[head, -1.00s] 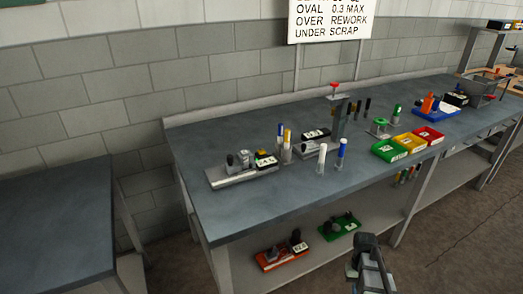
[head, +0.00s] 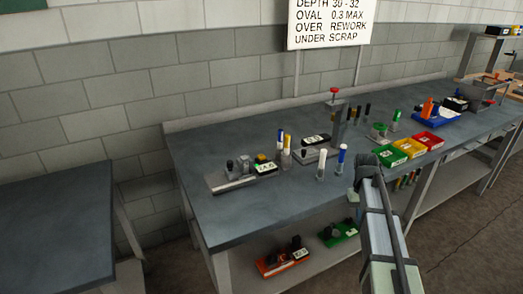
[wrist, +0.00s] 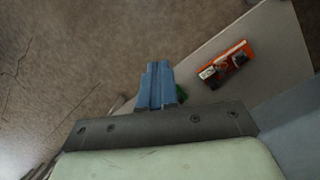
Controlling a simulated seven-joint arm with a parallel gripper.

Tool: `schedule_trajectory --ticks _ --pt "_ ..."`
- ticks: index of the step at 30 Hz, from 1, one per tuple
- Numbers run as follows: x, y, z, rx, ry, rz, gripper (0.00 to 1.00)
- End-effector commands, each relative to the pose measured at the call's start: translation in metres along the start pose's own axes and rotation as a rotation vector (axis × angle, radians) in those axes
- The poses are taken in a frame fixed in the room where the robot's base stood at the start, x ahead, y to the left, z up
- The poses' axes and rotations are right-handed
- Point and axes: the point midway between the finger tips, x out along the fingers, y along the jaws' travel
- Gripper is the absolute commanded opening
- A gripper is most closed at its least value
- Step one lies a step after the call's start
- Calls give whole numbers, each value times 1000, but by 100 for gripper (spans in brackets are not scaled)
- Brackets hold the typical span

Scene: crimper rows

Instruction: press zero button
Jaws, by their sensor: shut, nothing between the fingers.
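A dark gauge box with a pale display (head: 265,168) sits on a grey fixture plate (head: 228,184) at the left of the bench; a small yellow patch shows at its top. A second dark box with a pale label (head: 316,140) sits on another fixture farther back. No zero button can be made out on either at this size. My gripper (wrist: 160,72) shows in the wrist view with its blue fingers together and nothing between them, over the floor and lower shelf. In the head view my arm reaches up to the bench's front edge, right of these boxes; the fingertips are unclear.
White and blue capped markers (head: 342,153) stand upright near the front edge. A red-topped post (head: 334,92) stands behind. Green, yellow and red bins (head: 408,146) lie right. Red (head: 285,262) and green (head: 339,236) fixtures sit on the lower shelf. The bench's front-left surface is clear.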

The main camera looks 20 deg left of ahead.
Motion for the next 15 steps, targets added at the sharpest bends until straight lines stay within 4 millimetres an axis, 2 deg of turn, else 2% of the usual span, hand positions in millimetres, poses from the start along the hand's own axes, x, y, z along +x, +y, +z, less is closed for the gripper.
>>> schedule_trajectory --ticks 1,4,7,12,15 --pt "-20 -5 -10 -8 14 4 0" --pt "-54 -16 -23 -22 41 12 0" --pt "-91 -36 -40 -42 72 20 0" --pt "-156 -89 -73 -90 131 29 0" --pt "-188 -122 -90 -126 160 30 0"
